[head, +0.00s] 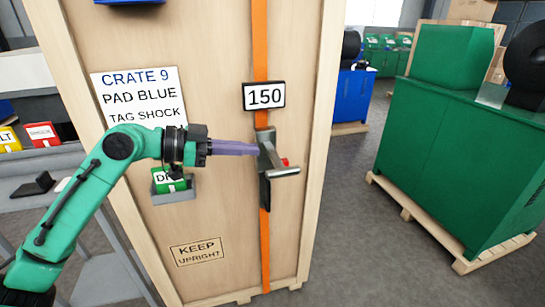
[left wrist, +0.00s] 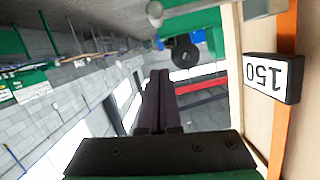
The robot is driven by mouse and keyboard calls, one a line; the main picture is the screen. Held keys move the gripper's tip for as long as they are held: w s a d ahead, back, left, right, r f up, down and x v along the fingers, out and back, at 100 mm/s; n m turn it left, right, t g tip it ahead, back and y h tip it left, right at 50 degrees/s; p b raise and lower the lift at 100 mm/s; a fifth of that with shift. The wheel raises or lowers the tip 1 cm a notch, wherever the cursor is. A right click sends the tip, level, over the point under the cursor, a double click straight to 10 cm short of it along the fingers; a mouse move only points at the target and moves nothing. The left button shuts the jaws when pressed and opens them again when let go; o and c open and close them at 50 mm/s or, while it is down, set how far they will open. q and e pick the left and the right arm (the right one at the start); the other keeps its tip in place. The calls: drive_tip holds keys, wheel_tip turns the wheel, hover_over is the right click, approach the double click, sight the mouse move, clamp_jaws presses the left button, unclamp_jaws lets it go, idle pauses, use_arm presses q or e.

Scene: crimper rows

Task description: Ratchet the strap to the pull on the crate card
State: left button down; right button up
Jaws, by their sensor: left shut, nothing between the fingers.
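The crate (head: 215,215) stands upright in front of me, with an orange strap (head: 260,45) running down its face. The crate card (head: 140,98) reads CRATE 9, PAD BLUE, TAG SHOCK; my arm covers what is below. A display (head: 264,96) on the strap reads 150; it also shows upside down in the left wrist view (left wrist: 270,78). Below it is the ratchet with a grey handle (head: 283,172) sticking out to the right. My left gripper (head: 254,149) is shut and empty, its tips at the ratchet's left side; contact is unclear. It also shows in the left wrist view (left wrist: 159,73).
A green tag (head: 163,184) sits in a small grey holder (head: 178,195) under my left wrist. A blue pad (head: 130,2) is at the crate's top. A red box (head: 43,134) stands on the left shelf. A green crate (head: 440,150) is on a pallet at right; floor between is clear.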

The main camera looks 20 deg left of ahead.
use_arm(q)
drive_tip(key=p, duration=0.3)
hover_over(273, 171)
drive_tip(key=shift+s+f, duration=0.35)
drive_tip(key=shift+s, duration=0.05)
drive_tip(key=f, duration=0.3)
drive_tip(key=f+p, duration=0.1)
drive_tip(key=shift+w+f, duration=0.35)
drive_tip(key=shift+f, duration=0.05)
use_arm(e)
wheel_tip(273, 171, up, 5)
drive_tip(key=shift+f, duration=0.1)
